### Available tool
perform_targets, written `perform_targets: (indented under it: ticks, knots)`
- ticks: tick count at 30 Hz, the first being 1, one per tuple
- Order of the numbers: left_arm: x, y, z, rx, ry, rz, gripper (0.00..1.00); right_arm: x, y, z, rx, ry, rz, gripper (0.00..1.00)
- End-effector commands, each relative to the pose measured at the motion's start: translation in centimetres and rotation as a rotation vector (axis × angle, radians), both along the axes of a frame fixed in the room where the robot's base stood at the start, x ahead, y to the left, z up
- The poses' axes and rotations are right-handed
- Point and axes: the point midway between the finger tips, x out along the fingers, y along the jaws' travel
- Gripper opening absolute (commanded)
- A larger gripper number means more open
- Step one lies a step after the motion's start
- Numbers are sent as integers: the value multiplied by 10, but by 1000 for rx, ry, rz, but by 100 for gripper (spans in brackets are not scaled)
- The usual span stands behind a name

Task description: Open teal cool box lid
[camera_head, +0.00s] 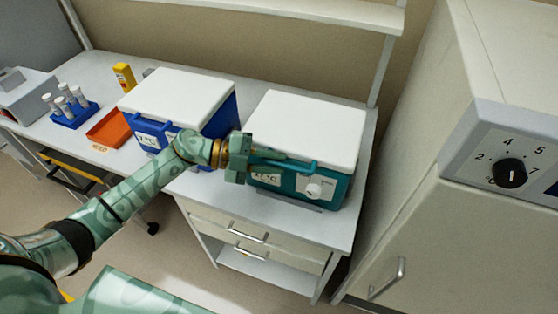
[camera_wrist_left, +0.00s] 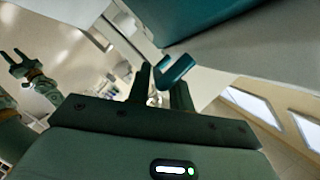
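The teal cool box (camera_head: 345,190) stands on the bench with its white lid (camera_head: 310,125) down. My left gripper (camera_head: 262,156) is at the left part of the handle. In the left wrist view the two dark fingers of my left gripper (camera_wrist_left: 163,88) stand apart, with the teal handle (camera_wrist_left: 178,69) at their tips; I cannot tell whether they touch it. My right gripper (camera_wrist_left: 24,66) shows open and empty at the left of that view.
A blue cool box (camera_head: 222,120) with a white lid stands just left. Further left are an orange tray (camera_head: 108,130), a blue tube rack (camera_head: 75,115) and a yellow device (camera_head: 124,76). A tall cabinet with a dial (camera_head: 510,172) stands close on the right.

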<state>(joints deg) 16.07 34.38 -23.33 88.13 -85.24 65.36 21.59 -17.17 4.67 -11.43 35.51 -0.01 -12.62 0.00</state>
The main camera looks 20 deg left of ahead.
Motion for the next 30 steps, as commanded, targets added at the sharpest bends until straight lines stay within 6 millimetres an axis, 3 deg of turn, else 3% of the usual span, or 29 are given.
perform_targets:
  ticks: [4,13,16,22,26,30]
  knots:
    - [4,-12,-2,0,-1,1,22,0,0,1,0,0,0,36]
    - [5,-14,-3,1,0,1,22,0,1,1,1,-1,-1,36]
    - [4,-14,-3,1,0,1,0,0,2,1,2,0,-1,36]
    - [4,-14,-2,0,3,0,0,0,2,3,4,-1,-1,36]
    - [5,-14,7,2,22,0,0,1,3,12,3,-3,-1,36]
    - [7,-14,26,5,77,1,0,4,3,35,3,-9,-1,36]
